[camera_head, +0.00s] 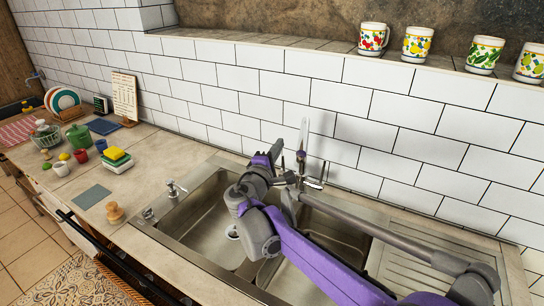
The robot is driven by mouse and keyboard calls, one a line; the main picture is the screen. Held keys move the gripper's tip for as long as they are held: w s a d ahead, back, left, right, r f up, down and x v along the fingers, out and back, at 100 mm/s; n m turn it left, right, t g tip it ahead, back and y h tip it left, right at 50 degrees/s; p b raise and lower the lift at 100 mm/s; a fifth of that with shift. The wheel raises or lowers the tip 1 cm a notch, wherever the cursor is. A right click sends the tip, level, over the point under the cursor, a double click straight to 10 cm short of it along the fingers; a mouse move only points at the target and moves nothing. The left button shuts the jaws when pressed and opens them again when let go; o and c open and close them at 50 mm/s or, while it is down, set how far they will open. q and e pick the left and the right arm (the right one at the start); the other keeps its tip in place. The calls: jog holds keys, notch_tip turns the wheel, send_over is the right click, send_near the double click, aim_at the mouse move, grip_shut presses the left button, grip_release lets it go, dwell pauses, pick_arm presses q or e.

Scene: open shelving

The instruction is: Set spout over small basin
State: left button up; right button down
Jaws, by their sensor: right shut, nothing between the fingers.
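The faucet's upright spout (303,137) stands behind the sink against the white tile wall. Its base lies between the two basins. The left basin (190,220) shows a drain at its floor. The right basin (345,240) is partly hidden behind my right arm, so I cannot judge which basin is smaller. My right gripper (277,151) is shut and empty, just left of the spout, above the back of the left basin. I cannot tell whether it touches the spout. My left gripper is not in view.
A drainboard (410,262) lies right of the basins. Several patterned mugs (417,43) stand on the ledge above. A soap dispenser (173,188) is at the sink's left rear.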

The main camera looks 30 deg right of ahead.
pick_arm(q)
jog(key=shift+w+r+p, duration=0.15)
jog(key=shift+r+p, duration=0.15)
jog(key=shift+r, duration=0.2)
pick_arm(e)
jog(key=d, duration=0.1)
jog(key=s+d, duration=0.2)
jog(key=shift+d+r, duration=0.35)
jog(key=shift+r, duration=0.05)
jog(key=shift+s, duration=0.1)
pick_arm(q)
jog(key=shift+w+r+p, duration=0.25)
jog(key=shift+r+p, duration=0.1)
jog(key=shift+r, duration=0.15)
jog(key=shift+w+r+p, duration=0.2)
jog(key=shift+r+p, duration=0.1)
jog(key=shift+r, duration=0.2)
pick_arm(e)
jog(key=s+d, duration=0.4)
jog(key=d, duration=0.1)
jog(key=shift+s, duration=0.15)
jog(key=shift+d, duration=0.1)
